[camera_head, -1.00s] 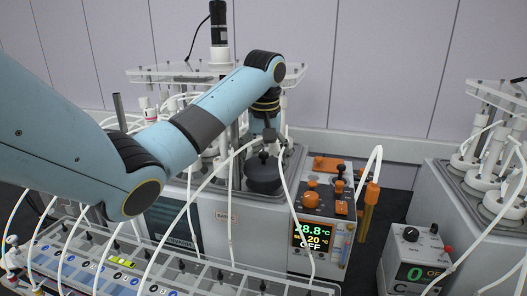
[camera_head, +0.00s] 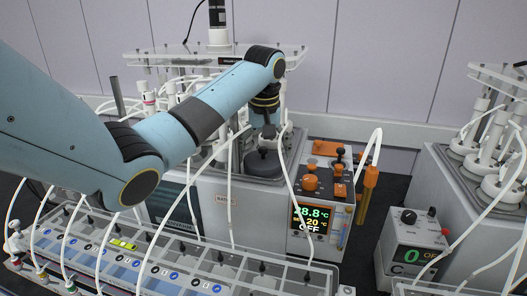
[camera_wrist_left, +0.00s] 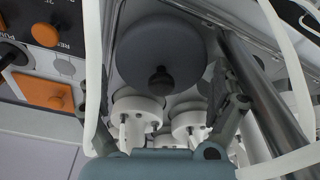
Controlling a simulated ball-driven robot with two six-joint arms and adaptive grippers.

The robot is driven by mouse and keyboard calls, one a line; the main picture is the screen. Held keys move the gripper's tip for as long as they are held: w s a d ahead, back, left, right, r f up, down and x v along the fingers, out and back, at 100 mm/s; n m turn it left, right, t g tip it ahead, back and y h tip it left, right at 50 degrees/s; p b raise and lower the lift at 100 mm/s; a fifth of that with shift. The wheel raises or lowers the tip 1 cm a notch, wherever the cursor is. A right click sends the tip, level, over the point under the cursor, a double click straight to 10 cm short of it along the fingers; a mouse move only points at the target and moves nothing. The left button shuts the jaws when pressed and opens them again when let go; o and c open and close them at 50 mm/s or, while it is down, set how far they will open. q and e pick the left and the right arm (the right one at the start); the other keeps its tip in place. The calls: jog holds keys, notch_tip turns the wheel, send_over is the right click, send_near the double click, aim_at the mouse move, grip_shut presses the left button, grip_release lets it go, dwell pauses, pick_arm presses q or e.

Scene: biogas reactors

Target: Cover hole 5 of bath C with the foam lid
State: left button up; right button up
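The foam lid (camera_head: 263,164) is a dark grey round disc with a black knob on top. It lies flat at the front right of the top of the bath (camera_head: 262,205) in the head view. In the left wrist view the lid (camera_wrist_left: 158,45) and its knob show whole, ahead of the fingers. My left gripper (camera_head: 268,133) hangs just above the lid, pointing down. Its fingers (camera_wrist_left: 167,108) are spread with a wide gap, and nothing shows gripped between them. Hole 5 cannot be made out; I cannot tell what lies under the lid. My right gripper is out of view.
White-capped reactors (camera_wrist_left: 137,108) stand close beside the lid, with loose white tubes around my gripper. An orange-knobbed control unit (camera_head: 318,200) reading 28.8 °C stands right of the lid. A tubed rack (camera_head: 170,262) fills the front; another bath (camera_head: 465,190) stands at right.

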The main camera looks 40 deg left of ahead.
pick_arm(q)
jog(key=shift+s+d+r, duration=0.1)
jog(key=shift+d+r, duration=0.1)
jog(key=shift+r, duration=1.6)
jog(key=shift+s+d+r, duration=0.1)
jog(key=shift+d+r, duration=0.05)
jog(key=shift+r, duration=1.6)
